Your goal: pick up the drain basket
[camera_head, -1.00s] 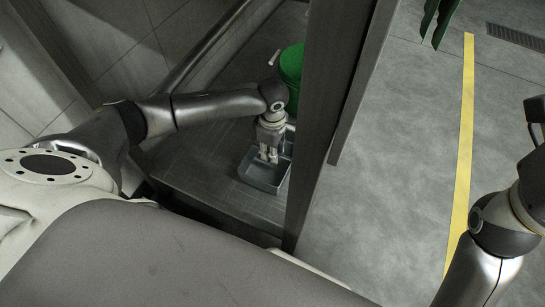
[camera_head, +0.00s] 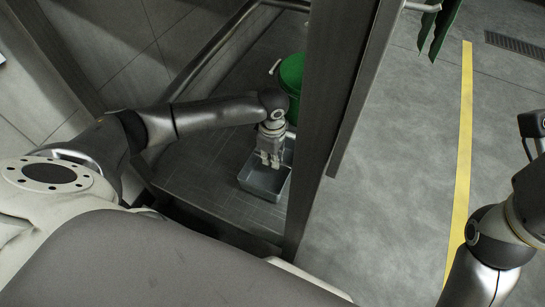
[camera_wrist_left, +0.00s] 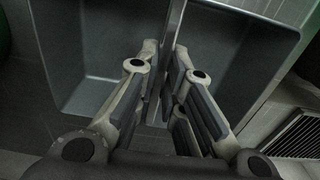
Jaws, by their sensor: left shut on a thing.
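The drain basket (camera_head: 264,184) is a grey rectangular open tray in the bay left of the dark post in the head view. My left gripper (camera_head: 270,160) points down into it and is shut on its thin upright middle wall. In the left wrist view the fingers of my left gripper (camera_wrist_left: 166,88) close on both sides of that wall, with the hollows of the drain basket (camera_wrist_left: 232,62) to left and right. The basket looks roughly level. Whether its underside touches the tiled floor is hidden. My right arm shows at the right edge, but its gripper is out of frame.
A green bucket (camera_head: 292,76) stands just behind the basket. A dark upright post (camera_head: 325,120) stands close on the basket's right. Tiled floor (camera_head: 205,165) lies clear to the left. Beyond the post is open grey floor with a yellow line (camera_head: 461,165) and a floor grate (camera_head: 517,42).

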